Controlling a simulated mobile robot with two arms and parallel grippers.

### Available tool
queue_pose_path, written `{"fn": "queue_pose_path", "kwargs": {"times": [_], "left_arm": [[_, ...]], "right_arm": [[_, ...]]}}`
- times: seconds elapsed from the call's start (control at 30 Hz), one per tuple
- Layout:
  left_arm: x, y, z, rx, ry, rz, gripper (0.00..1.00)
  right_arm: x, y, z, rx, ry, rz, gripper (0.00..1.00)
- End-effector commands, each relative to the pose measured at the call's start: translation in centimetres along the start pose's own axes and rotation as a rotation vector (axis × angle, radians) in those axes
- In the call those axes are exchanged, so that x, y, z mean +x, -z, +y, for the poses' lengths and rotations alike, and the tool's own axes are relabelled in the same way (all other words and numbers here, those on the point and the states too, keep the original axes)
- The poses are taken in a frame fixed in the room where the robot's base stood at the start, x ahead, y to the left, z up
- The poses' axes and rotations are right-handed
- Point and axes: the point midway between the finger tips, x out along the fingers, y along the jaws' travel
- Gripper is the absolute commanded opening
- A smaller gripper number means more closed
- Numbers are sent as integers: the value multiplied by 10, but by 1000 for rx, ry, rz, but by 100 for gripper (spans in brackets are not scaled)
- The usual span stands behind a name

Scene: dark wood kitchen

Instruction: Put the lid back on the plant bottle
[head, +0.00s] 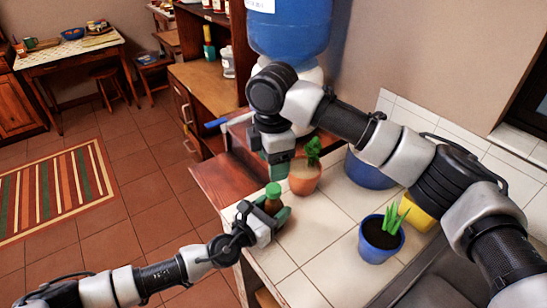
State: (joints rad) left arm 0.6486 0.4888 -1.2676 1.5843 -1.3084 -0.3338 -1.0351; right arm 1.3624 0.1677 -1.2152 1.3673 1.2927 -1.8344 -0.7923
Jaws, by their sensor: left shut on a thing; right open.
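A small brown bottle (272,206) stands upright in my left gripper (279,217), which is shut on it at the counter's left edge. A green lid (273,190) shows at the top of the bottle; I cannot tell if it is fully seated. My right gripper (279,170) is open and points down just above the lid, apart from it as far as I can see. The fingers of my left gripper hide part of the bottle's lower body.
A terracotta pot (304,181) with a green plant stands close beside my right gripper. A blue pot (379,247) with a spiky plant, a yellow pot (419,217) and a larger blue pot (368,176) stand on the white tiled counter (322,237). The counter's front middle is clear.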

Motion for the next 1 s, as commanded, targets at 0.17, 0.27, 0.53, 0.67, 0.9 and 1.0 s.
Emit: {"fn": "queue_pose_path", "kwargs": {"times": [0.17, 0.27, 0.53, 0.67, 0.9, 1.0], "left_arm": [[0, 0, 0, 0, 0, 0, 0], [0, 0, 0, 0, 0, 0, 0], [0, 0, 0, 0, 0, 0, 0], [0, 0, 0, 0, 0, 0, 0], [0, 0, 0, 0, 0, 0, 0], [0, 0, 0, 0, 0, 0, 0]], "right_arm": [[-3, -1, 0, -350, 1, 1, 59], [-4, -1, 0, -498, 1, 1, 59], [-4, -1, 0, -673, 2, 3, 59], [-4, -1, 0, -677, 2, 3, 59], [-2, -1, 0, -675, 2, 3, 59], [7, -1, 0, -674, 4, 3, 59]]}}
